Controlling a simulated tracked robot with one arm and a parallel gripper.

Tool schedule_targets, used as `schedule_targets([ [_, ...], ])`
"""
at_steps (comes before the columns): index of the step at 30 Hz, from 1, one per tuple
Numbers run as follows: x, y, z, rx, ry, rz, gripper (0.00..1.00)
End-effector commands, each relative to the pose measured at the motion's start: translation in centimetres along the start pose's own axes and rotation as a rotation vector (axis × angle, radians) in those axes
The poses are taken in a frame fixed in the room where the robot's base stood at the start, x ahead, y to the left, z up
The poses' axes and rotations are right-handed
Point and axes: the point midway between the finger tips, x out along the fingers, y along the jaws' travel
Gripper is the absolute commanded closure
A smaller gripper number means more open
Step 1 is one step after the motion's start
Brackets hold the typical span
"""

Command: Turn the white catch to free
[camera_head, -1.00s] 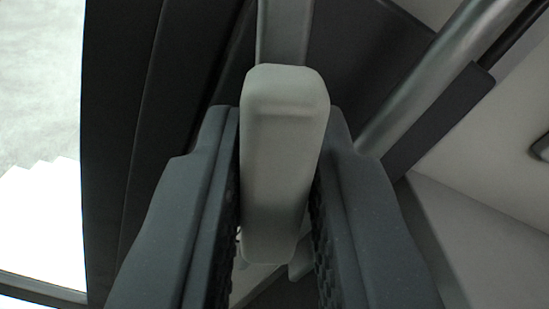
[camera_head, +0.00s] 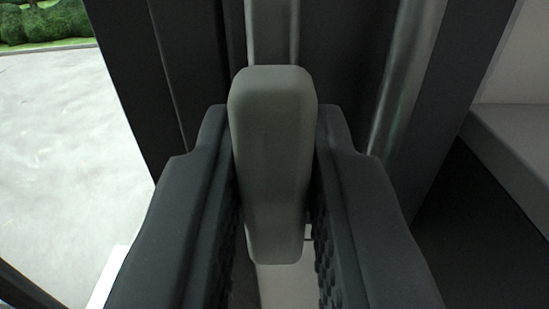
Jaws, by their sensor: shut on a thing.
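The white catch (camera_head: 273,160) shows as a pale grey, rounded block in the middle of the view. A narrower pale bar (camera_head: 272,30) runs up behind its top end. My gripper (camera_head: 275,125) is shut on the catch, with one dark finger on its left side and one on its right. The fingers hide the catch's sides. The catch's mounting behind the block is mostly hidden.
A dark frame (camera_head: 165,60) stands behind the catch. A metal tube (camera_head: 405,80) runs upright to the right. Bright paved ground (camera_head: 70,150) shows through an opening at left. A grey ledge (camera_head: 515,150) is at far right.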

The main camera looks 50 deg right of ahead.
Motion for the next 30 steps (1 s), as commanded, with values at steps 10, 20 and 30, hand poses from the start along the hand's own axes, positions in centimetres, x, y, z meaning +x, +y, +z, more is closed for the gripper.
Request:
schedule_targets([
  [10, 0.0, -0.1, 0.0, 0.0, 0.0, -0.002, 0.73],
  [20, -0.1, 0.0, 0.0, 0.0, 0.001, -0.001, 0.64],
  [30, -2.0, -0.1, 0.2, 0.001, 0.002, -0.001, 0.64],
])
